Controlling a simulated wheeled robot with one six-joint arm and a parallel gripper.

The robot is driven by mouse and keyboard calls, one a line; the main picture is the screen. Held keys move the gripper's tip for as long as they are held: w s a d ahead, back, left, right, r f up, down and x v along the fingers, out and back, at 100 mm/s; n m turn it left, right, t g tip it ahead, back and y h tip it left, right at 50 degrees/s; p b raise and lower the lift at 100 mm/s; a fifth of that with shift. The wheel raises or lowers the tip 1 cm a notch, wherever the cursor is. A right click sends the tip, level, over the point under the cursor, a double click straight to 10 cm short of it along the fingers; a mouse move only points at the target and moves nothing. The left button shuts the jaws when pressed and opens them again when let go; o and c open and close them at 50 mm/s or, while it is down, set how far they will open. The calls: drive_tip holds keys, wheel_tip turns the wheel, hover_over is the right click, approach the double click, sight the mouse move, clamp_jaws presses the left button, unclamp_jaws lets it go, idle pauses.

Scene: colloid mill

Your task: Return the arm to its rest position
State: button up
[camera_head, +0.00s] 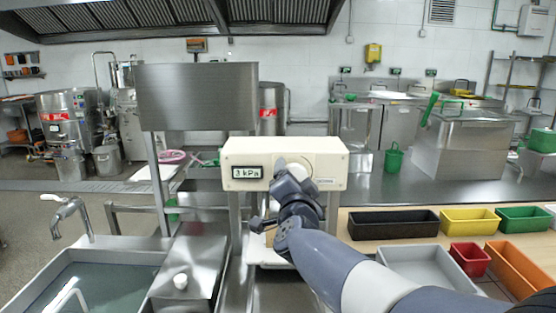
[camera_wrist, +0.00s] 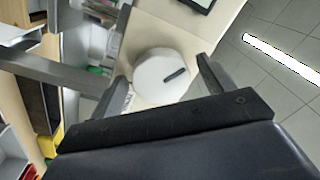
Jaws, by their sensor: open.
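A cream control box (camera_head: 240,152) with a small display (camera_head: 247,172) reading about 3 kPa stands in the middle of the head view. My arm reaches up from the lower right to the front of this box. In the wrist view a round white knob (camera_wrist: 158,76) with a dark pointer line sits on the cream face. My gripper (camera_wrist: 162,85) is open, with one finger on each side of the knob. I see a gap on the right side; contact on the left is unclear.
A sink (camera_head: 85,285) with a tap (camera_head: 65,212) is at the left. A black tray (camera_head: 394,224), a yellow tray (camera_head: 468,222), a grey tray (camera_head: 415,265), a red bin (camera_head: 470,259) and an orange bin (camera_head: 520,268) stand at the right, near my arm.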

drive_tip(key=shift+d+r+n+g+y+p, duration=0.1)
drive_tip(key=shift+n+g+y+p, duration=0.15)
drive_tip(key=shift+n+p, duration=3.75)
drive_tip(key=shift+r+n+g+y+p, duration=0.15)
drive_tip(key=shift+n+y+p, duration=0.2)
drive_tip(key=shift+n+p, duration=3.6)
drive_tip(key=shift+f+n+b, duration=0.15)
drive_tip(key=shift+n+b, duration=0.7)
drive_tip(key=shift+n, duration=0.1)
drive_tip(key=shift+s, duration=0.1)
